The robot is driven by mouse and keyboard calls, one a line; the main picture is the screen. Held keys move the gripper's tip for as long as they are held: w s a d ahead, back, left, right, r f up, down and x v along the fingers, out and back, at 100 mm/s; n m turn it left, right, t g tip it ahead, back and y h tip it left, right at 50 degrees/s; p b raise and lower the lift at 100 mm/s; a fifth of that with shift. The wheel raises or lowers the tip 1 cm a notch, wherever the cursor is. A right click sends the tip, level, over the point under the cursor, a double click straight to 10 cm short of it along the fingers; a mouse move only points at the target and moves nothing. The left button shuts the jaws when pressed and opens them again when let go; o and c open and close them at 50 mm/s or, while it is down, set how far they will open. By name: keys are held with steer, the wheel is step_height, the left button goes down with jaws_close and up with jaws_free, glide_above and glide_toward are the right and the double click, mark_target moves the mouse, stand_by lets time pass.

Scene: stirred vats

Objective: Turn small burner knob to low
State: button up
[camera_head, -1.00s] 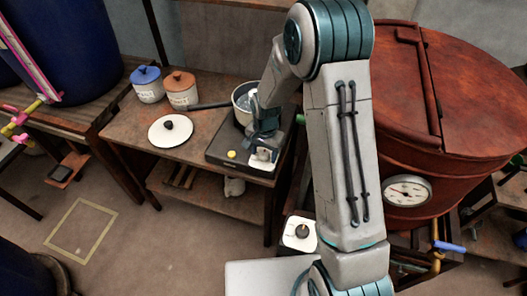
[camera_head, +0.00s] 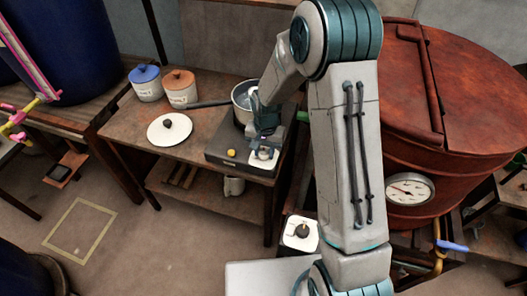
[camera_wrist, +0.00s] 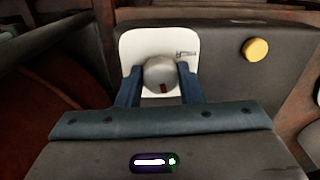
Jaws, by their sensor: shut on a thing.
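The small burner knob (camera_wrist: 160,76) is a round grey knob with a dark red mark on its near side in the wrist view. It sits on a white plate (camera_wrist: 130,45) with small lettering at its upper right, on the front of the dark burner (camera_head: 221,150). My gripper (camera_wrist: 160,82) is shut on the knob, with one blue finger on each side of it. In the head view my gripper (camera_head: 264,150) is at the burner's front right and hides most of the knob.
A pot (camera_head: 242,100) stands on the burner, close behind my gripper. A yellow button (camera_wrist: 255,49) is beside the plate. A white lid (camera_head: 169,131) and two jars, blue-lidded (camera_head: 147,85) and brown-lidded (camera_head: 180,90), stand to the left. A rust-red vat (camera_head: 455,110) is close on the right.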

mark_target(265, 151)
steer(key=n+b, duration=0.1)
steer(key=n, duration=0.3)
steer(key=shift+n, duration=0.3)
steer(key=shift+w+n, duration=0.1)
steer(key=shift+n, duration=1.9)
steer(key=shift+r, duration=0.1)
steer(key=o, duration=1)
steer(key=shift+c, duration=0.2)
step_height(265, 151, up, 14)
steer(key=shift+d, duration=0.2)
steer(key=shift+w, duration=0.1)
